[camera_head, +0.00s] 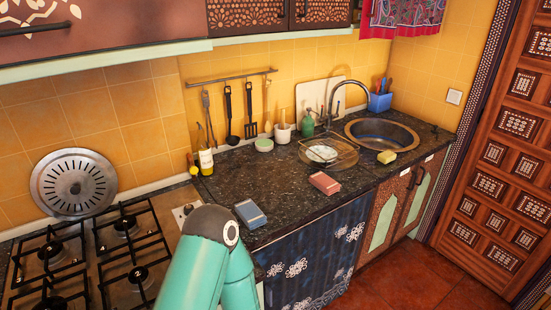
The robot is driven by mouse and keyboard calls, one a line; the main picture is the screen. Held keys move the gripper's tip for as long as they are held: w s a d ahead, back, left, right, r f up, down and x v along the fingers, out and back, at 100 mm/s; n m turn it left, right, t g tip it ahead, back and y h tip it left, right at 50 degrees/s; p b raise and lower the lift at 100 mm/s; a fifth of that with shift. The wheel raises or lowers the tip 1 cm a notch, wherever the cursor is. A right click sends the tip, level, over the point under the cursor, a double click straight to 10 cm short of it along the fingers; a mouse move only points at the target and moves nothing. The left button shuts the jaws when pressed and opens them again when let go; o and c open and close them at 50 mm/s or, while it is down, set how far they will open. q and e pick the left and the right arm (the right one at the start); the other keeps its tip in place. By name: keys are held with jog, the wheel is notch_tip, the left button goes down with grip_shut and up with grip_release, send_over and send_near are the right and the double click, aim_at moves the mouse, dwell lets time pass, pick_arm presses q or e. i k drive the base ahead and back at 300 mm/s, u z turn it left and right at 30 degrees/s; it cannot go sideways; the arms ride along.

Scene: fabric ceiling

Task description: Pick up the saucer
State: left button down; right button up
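A teal arm link of mine with a dark joint rises at the bottom middle, in front of the counter's left part. Neither of my grippers shows in this view, so I cannot see their fingers or anything in them. The arm is well apart from the saucer in the picture.
A red box (325,183) and a blue box (251,214) lie near the counter's front edge. A sink (381,133) with a tall tap is to the right, with a yellow sponge (386,157) beside it. A bottle (206,161) stands near the stove (125,275).

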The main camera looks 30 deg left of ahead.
aim_at(326, 153)
jog(key=u, duration=0.05)
jog(key=i, duration=1)
jog(key=u, duration=0.05)
